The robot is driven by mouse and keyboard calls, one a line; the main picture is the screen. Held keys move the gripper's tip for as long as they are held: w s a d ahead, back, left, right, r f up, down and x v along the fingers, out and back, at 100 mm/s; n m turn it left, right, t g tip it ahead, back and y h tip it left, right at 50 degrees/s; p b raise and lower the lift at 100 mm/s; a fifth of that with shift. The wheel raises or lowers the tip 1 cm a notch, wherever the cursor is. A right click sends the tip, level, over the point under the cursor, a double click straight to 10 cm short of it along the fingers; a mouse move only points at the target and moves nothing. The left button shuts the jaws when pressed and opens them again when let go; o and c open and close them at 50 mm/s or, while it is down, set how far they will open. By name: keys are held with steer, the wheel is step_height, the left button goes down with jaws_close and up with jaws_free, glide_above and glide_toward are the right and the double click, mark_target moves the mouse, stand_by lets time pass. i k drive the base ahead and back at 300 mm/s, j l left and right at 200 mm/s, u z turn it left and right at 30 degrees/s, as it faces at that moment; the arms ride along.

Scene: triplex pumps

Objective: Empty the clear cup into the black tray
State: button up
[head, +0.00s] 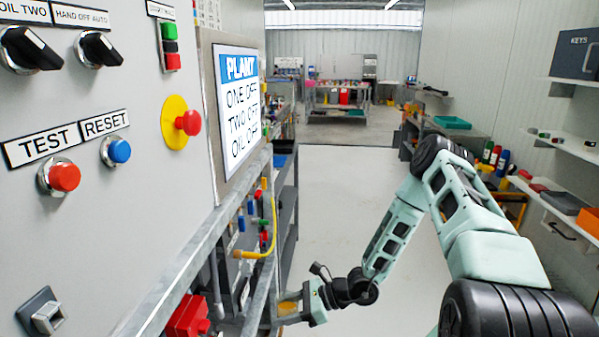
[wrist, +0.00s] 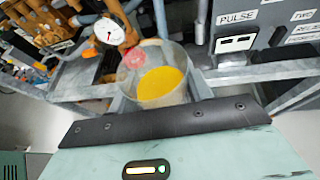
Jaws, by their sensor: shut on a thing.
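The clear cup (wrist: 163,98) holds yellow-orange liquid, seen through its open top in the wrist view. My gripper (wrist: 160,106) is shut on the cup, with grey fingers at its sides. In the head view my gripper (head: 291,305) is low, beside the grey metal frame, and the cup's yellow contents (head: 288,307) show between its fingers. The cup looks roughly upright; its base is hidden. I cannot make out the black tray in either view.
A grey frame rail (head: 205,262) and pipework lie close left of my gripper. A pressure gauge (wrist: 108,31) and a red round part (wrist: 135,57) are just beyond the cup. A control panel (head: 110,200) fills the left. The aisle floor (head: 345,200) is clear.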

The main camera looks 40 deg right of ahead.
mark_target(280, 146)
steer(key=i+l+z, duration=0.15)
steer(key=i+l, duration=0.3)
steer(key=l, duration=0.25)
steer(key=i+l+z, duration=0.15)
steer(key=i+l, duration=0.3)
steer(key=l, duration=0.25)
steer(key=i+l+z, duration=0.15)
steer(key=i+l, duration=0.35)
steer(key=l, duration=0.1)
